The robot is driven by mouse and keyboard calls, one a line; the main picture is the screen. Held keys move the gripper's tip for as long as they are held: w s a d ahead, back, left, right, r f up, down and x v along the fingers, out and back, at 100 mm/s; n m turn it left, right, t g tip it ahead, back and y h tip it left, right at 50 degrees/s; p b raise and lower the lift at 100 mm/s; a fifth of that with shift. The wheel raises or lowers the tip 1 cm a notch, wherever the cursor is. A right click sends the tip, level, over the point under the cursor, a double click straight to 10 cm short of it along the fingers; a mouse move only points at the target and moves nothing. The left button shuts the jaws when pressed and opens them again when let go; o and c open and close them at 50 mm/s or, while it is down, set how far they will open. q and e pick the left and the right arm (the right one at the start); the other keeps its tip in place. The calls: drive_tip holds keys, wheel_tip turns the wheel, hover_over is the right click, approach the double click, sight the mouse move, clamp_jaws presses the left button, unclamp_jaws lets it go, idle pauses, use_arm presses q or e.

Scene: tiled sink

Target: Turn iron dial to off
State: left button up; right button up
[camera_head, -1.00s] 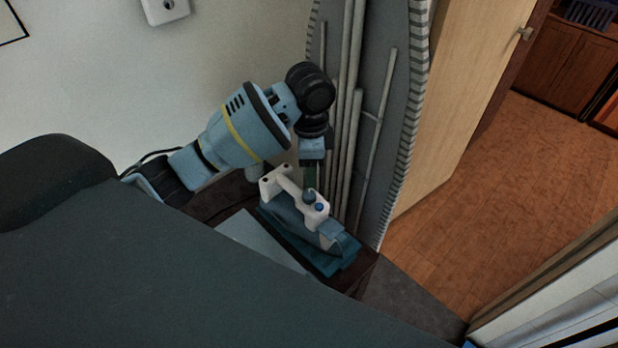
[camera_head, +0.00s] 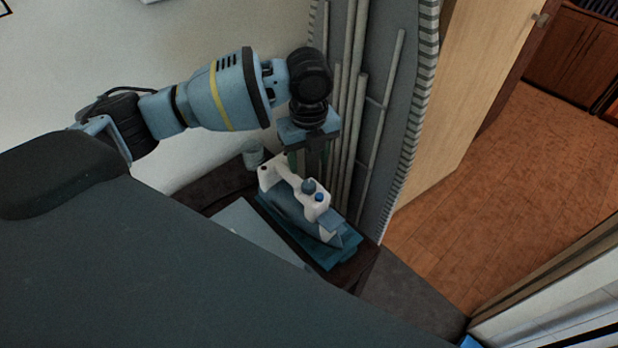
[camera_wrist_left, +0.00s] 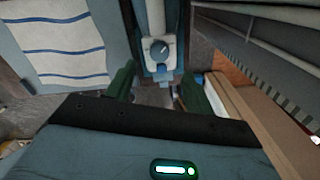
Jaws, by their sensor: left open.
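A white and blue iron (camera_head: 325,222) lies on a teal rest on a dark surface in the head view. In the left wrist view the dial (camera_wrist_left: 158,48) is a dark round knob with a pale mark, ahead of the fingers. My left gripper (camera_head: 308,160) points down behind the iron's handle, fingers apart and empty. Its green fingers (camera_wrist_left: 157,88) show either side of the gap in the wrist view, apart from the dial. My right gripper is not in view.
A striped light cloth or board cover (camera_wrist_left: 65,45) shows in the wrist view. A wooden door (camera_head: 465,95) and open floor (camera_head: 500,200) lie to the right. A small pale cup-like object (camera_head: 252,156) is left of the gripper.

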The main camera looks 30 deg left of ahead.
sight(308, 183)
use_arm(q)
wheel_tip(308, 183, down, 7)
drive_tip(key=shift+f, duration=0.15)
drive_tip(key=shift+c, duration=0.4)
